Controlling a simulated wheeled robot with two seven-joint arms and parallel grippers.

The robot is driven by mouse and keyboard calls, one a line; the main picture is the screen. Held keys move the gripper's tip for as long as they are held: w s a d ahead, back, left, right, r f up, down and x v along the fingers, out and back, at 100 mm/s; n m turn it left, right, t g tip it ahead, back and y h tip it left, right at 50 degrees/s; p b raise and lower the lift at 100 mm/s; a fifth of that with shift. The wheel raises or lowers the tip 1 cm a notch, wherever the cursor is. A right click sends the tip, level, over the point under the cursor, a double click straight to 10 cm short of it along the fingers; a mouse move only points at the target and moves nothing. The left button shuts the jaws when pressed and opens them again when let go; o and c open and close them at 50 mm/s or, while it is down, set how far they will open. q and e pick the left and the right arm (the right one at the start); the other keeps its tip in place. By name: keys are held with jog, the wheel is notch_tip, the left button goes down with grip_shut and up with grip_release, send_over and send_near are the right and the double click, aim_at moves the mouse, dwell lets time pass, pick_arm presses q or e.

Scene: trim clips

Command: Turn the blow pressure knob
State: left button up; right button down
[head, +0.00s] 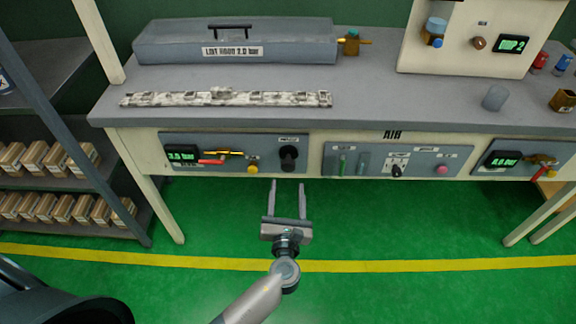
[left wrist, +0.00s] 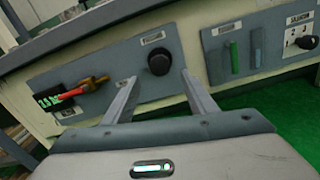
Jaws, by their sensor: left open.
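A round black knob (head: 288,158) sits at the right end of the left grey panel (head: 222,168) on the bench front. A small label above it is too small to read; it is likely the blow pressure knob. My left gripper (head: 288,187) is open and empty, fingers pointing at the bench, just below and in front of the knob in the head view. In the left wrist view the knob (left wrist: 159,62) shows between and slightly beyond the two fingertips (left wrist: 158,78), with no visible contact. My right gripper is not in view.
The left panel also has a green display (head: 182,154), a red-handled valve (head: 212,161) and a yellow button (head: 253,168). A middle panel (head: 320,165) with switches is close on the right. A patterned trim strip (head: 226,98) lies on the bench. The floor below is clear.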

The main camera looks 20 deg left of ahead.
aim_at(288, 170)
pick_arm(q)
jog(key=x, duration=0.9)
jog(key=shift+p, duration=0.3)
jog(key=shift+c, duration=0.7)
jog(key=c, duration=0.9)
